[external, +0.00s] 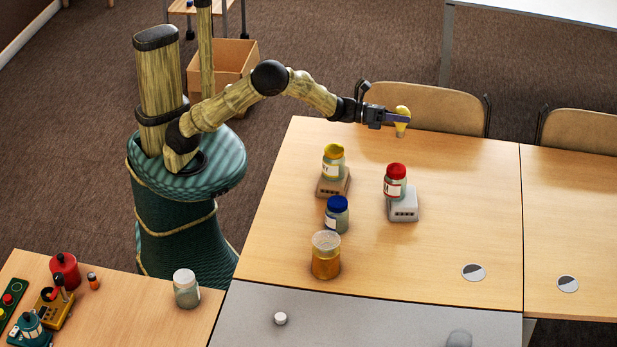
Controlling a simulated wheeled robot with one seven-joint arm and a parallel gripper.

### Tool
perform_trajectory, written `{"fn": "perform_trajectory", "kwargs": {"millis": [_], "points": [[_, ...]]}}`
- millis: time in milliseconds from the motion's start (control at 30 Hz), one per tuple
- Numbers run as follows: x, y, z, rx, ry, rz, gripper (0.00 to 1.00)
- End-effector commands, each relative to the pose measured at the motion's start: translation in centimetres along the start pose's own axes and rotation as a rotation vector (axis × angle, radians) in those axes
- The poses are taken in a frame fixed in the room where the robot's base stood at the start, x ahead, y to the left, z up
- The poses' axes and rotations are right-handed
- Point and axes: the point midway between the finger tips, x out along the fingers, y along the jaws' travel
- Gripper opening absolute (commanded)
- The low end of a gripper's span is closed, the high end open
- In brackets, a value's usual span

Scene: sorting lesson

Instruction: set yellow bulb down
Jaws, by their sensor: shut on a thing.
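The yellow bulb (402,113) is in my gripper (398,117), at the far side of the wooden table (460,190). My gripper is shut on it from the left. The bulb's rounded yellow top points up and its paler base points down. It appears to be above the tabletop, but the height of the gap is hard to tell from this view.
A yellow-lidded jar (333,161) and a red-lidded jar (395,181) stand on small blocks. A blue-lidded jar (337,214) and an amber beaker (326,255) stand nearer. Chairs (432,105) line the far edge. The tabletop's right part is mostly clear.

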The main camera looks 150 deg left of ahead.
Motion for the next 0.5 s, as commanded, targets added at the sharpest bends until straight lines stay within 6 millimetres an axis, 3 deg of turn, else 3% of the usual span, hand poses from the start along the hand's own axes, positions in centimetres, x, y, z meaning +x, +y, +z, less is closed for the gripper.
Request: {"fn": "perform_trajectory", "kwargs": {"millis": [33,100,500], "points": [[0.0,-2.2,-0.4,-0.005,-0.008,0.018,0.38],[-0.3,-3.9,-1.4,-0.005,-0.023,0.051,0.38],[-3.2,-10.6,-6.2,0.001,-0.102,0.206,0.38]]}}
